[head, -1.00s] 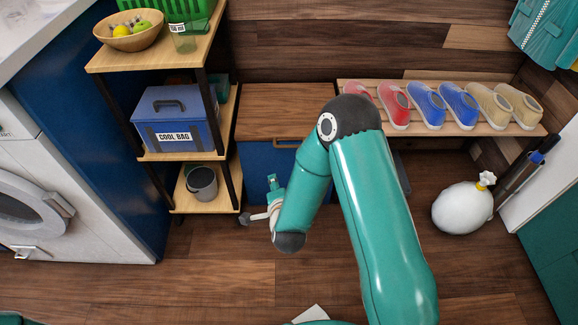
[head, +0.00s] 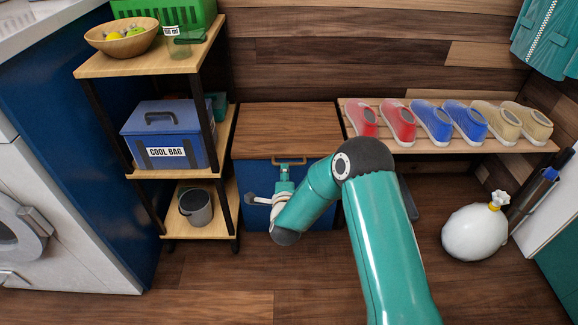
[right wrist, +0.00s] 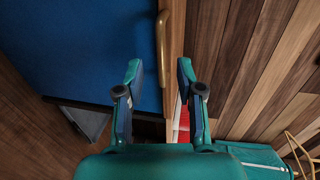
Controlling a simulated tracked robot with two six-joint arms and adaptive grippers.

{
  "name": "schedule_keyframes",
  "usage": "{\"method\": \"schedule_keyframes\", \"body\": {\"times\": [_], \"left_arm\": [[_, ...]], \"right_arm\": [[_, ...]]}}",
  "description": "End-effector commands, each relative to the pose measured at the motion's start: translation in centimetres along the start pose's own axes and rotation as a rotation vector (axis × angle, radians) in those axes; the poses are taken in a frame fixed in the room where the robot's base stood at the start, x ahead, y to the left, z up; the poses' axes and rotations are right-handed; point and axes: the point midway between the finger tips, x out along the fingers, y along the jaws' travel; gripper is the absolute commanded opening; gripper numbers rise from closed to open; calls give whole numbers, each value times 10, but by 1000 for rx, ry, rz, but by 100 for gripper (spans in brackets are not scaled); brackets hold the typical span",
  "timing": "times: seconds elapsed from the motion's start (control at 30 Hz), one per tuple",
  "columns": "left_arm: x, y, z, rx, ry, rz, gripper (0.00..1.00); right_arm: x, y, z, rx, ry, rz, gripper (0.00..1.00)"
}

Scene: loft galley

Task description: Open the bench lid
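The bench is a blue box with a brown wooden lid (head: 285,128), lying shut between the shelf unit and the shoe rack. A tan bar handle (head: 291,161) sits at the lid's front edge. In the right wrist view the handle (right wrist: 163,70) runs up the picture beside the blue front panel (right wrist: 80,45). My right gripper (head: 285,170) is at the bench front, just below the handle. In the right wrist view its two fingers (right wrist: 159,68) are apart, with the handle showing between and beyond them. I cannot tell whether they touch it. My left gripper is out of view.
Left of the bench stands a shelf unit (head: 228,185) with a cool bag (head: 165,135) and grey bucket (head: 196,207). A shoe rack (head: 385,145) with several shoes is to the right. A white sack-like object (head: 474,233) lies on the floor further right.

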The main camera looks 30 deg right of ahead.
Motion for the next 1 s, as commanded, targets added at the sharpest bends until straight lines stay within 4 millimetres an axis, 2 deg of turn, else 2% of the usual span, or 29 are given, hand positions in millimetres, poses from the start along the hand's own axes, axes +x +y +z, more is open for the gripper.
{"method": "schedule_keyframes", "body": {"times": [0.1,0.3,0.5,0.77,1.0], "left_arm": [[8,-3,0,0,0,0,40],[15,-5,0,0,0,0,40],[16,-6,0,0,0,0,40],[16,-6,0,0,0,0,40],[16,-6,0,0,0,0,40]], "right_arm": [[26,2,-1,1,2,-3,37],[54,2,0,-1,0,-1,37],[65,1,0,-3,-1,0,37],[66,0,1,-3,-2,1,37],[66,0,1,-2,-2,1,0]]}}
